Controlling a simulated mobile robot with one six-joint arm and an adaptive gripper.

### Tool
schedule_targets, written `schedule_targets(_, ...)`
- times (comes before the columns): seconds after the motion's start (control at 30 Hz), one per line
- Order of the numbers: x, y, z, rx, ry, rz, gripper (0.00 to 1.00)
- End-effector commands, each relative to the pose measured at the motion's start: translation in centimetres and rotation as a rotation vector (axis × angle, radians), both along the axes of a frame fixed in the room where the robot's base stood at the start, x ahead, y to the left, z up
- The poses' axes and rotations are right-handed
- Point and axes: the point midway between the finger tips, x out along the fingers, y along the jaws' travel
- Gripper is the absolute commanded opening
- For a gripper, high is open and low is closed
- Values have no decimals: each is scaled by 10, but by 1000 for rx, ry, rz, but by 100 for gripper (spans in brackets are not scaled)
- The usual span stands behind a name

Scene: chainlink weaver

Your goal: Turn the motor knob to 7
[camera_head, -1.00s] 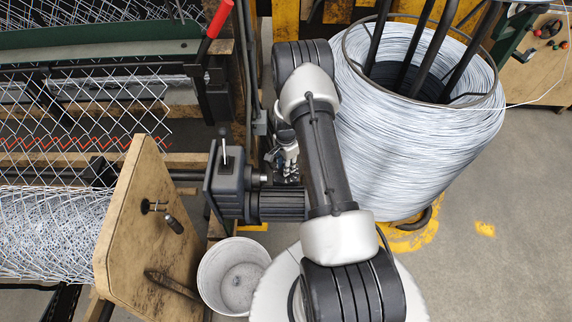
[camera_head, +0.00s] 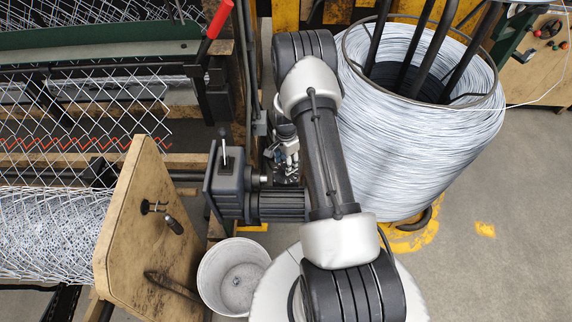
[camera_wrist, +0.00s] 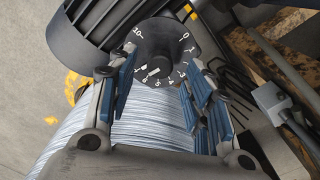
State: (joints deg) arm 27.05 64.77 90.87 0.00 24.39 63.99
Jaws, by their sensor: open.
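The motor knob (camera_wrist: 168,48) is a round black dial with white numbers, at the upper middle of the wrist view. A small white mark shows on its lower-left part; the exact number it points at is too small to tell. My gripper (camera_wrist: 160,78) is open, with one blue-padded finger on each side just below the dial. I cannot tell whether either finger touches it. In the head view the grey motor box with its dark ribbed motor (camera_head: 280,206) stands left of my arm.
A large coil of wire (camera_head: 420,150) stands right of my arm. A white bucket (camera_head: 222,290) is below the motor. A wooden panel with a crank (camera_head: 135,235) and woven mesh (camera_head: 75,115) are at left. A red-handled lever (camera_head: 215,22) rises above the motor.

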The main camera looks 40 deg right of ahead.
Motion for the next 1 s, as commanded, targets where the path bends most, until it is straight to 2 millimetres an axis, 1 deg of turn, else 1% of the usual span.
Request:
schedule_targets(0.03, 2, -1, 13, -2, -5, 0, 46)
schedule_targets(0.2, 1, -1, 51, -2, -4, 0, 46)
schedule_targets(0.3, 1, -1, 69, -2, -3, 0, 46)
schedule_targets(0.4, 1, -1, 82, -1, -3, 0, 46)
schedule_targets(0.5, 0, 0, 90, -1, -1, 0, 46)
schedule_targets(0.6, 0, 0, 94, 0, 0, 0, 46)
schedule_targets(1.0, 0, 0, 94, 0, 0, 0, 46)
